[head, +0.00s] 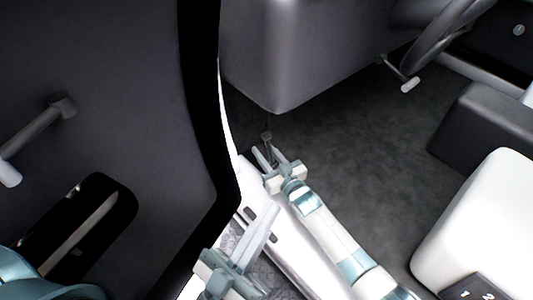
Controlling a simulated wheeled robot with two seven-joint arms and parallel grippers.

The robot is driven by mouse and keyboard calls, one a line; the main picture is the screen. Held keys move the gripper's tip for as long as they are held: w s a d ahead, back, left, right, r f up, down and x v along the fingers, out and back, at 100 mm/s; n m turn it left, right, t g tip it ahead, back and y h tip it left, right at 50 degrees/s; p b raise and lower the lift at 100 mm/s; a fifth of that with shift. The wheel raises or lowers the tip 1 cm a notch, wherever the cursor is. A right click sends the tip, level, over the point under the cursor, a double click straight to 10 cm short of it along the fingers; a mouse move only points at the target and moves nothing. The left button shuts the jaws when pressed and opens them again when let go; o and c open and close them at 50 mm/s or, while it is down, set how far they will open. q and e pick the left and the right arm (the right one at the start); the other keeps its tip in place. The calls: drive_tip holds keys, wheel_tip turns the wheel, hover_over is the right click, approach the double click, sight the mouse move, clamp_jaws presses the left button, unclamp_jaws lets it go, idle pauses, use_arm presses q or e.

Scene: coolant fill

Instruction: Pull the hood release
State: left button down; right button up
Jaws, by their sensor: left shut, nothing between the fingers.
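The hood release looks to be the small dark handle (267,136) below the lower edge of the dark dash panel, near the door sill. My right gripper (262,149) is just below it, with its fingers apart and pointing up toward the handle. I cannot tell whether the fingers touch the handle or are around it. My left gripper (270,212) is lower in the picture, over the sill, shut and empty, apart from the handle.
The dark dash panel (290,50) overhangs the footwell. The open door (130,120) stands at left with a grey lever (40,132). The steering wheel (440,35) and a white-tipped stalk (408,85) are at upper right. The carpet (365,150) is clear.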

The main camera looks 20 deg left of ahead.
drive_tip(key=shift+d, duration=0.1)
